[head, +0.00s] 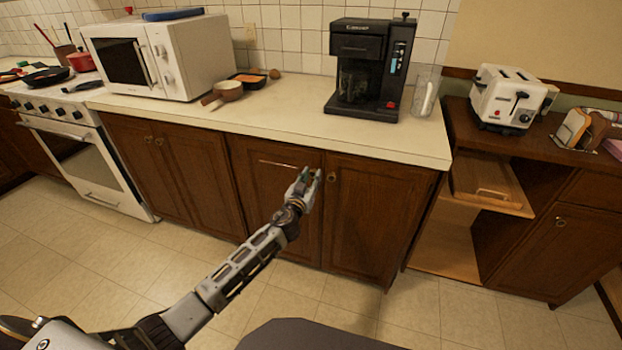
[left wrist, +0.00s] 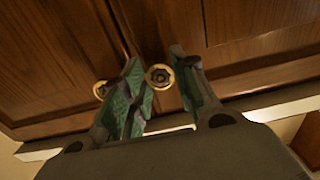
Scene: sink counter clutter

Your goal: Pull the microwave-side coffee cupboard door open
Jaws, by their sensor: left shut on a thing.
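The coffee cupboard has two brown wooden doors below the counter, under and left of the coffee maker. Its microwave-side door (head: 262,195) looks flush with the front. My left gripper (head: 311,176) is at that door's upper right corner. In the left wrist view its fingers (left wrist: 162,88) are closed around the round brass knob (left wrist: 158,77), whose face shows between them. The neighbouring right door (head: 375,215) is shut, and its knob (head: 332,177) is free just right of the gripper. It also shows left of the fingers in the wrist view (left wrist: 100,90). My right gripper is out of view.
An open drawer (head: 490,185) juts out at right. The tiled floor before the doors is clear except for my arm.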

